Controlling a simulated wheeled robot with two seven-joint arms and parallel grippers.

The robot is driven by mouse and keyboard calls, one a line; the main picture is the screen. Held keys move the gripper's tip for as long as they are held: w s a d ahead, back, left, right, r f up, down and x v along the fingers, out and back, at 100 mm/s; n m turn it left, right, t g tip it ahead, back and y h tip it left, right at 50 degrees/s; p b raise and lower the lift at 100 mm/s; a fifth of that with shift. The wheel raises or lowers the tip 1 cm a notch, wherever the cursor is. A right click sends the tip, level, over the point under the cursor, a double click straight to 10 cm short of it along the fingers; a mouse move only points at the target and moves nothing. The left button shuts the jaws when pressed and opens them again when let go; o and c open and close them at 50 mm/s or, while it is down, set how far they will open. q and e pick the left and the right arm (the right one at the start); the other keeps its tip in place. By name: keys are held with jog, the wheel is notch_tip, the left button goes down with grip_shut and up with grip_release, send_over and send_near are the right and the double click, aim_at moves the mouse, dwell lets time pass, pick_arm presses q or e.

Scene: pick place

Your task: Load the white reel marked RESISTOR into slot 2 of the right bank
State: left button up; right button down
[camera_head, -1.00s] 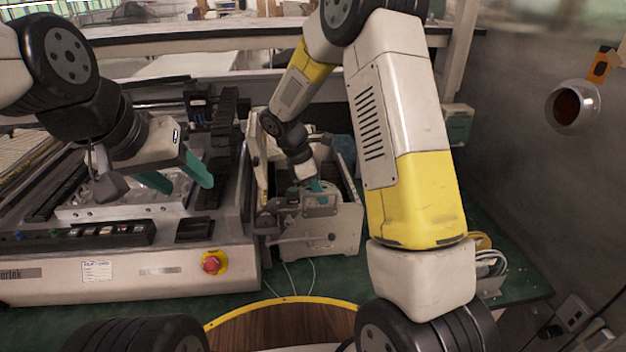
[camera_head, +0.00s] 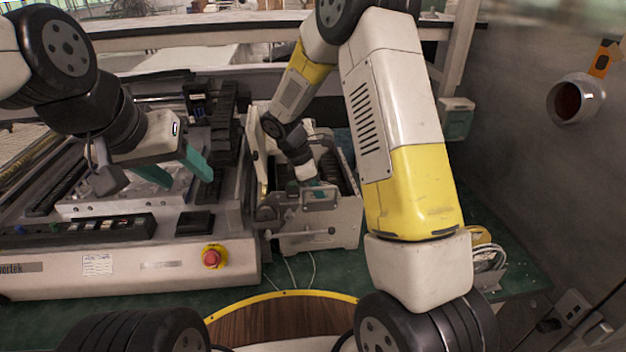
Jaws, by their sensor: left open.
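My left gripper (camera_head: 187,179) is open and empty, its two teal fingers apart above the left machine (camera_head: 150,262). My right arm reaches forward to a whitish box-shaped unit (camera_head: 345,228) with a dark, slotted inside. My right gripper (camera_head: 306,188) is at the front of this unit. Only small bits of teal show there, so I cannot tell whether it is open or holds anything.
A red stop button (camera_head: 212,257) with a yellow base sits on the left machine's front. A green bench top (camera_head: 512,262) is partly clear at right. A dark wall with a round metal fitting (camera_head: 577,101) stands at far right.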

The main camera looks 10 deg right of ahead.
jog(key=shift+f, duration=0.2)
jog(key=shift+f, duration=0.65)
jog(key=c, duration=1.3)
grip_release()
jog(key=shift+c, duration=0.2)
jog(key=o, duration=0.3)
